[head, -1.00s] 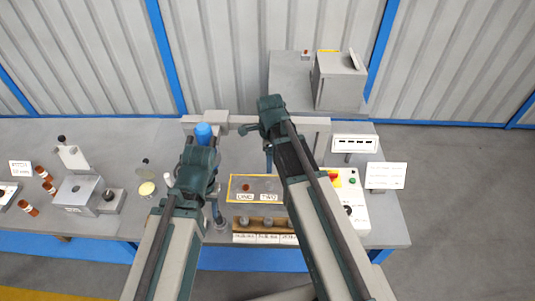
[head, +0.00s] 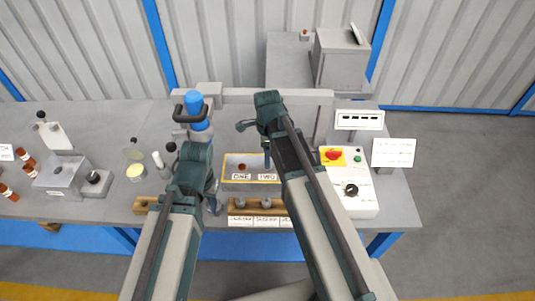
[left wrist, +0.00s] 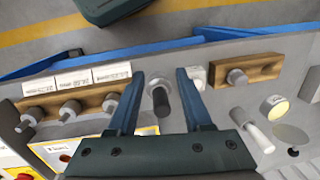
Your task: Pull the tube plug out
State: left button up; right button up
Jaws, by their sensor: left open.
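A blue cylinder (head: 194,101) with a black loop handle stands at the back of the bench, beyond my left gripper. I cannot tell if it is the tube plug. My left gripper (head: 213,203) is low over the bench front, its tips partly hidden by its own body. In the left wrist view my left gripper (left wrist: 158,78) is open, with a black-handled grey piece (left wrist: 161,98) showing between its fingers; no contact is visible. My right gripper (head: 267,157) points down over the yellow-edged tray; its fingers look narrow and their opening is unclear.
A wooden rack (head: 279,203) with several grey knobbed plugs sits at the bench front; a smaller wooden block (left wrist: 245,68) with a grey plug shows in the wrist view. The yellow-edged tray (head: 229,177) lies behind the rack. A control box (head: 352,207) stands right. A grey beam (head: 240,95) crosses the back.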

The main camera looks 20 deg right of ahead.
notch_tip(320, 180, down, 3)
jog(key=shift+f+b, duration=0.15)
jog(key=shift+b, duration=0.95)
pick_arm(q)
notch_tip(320, 180, down, 3)
jog(key=shift+f, duration=0.15)
pick_arm(e)
grip_shut()
pick_arm(q)
notch_tip(320, 180, up, 6)
jog(key=p, duration=0.6)
pick_arm(e)
jog(key=shift+r, duration=3.1)
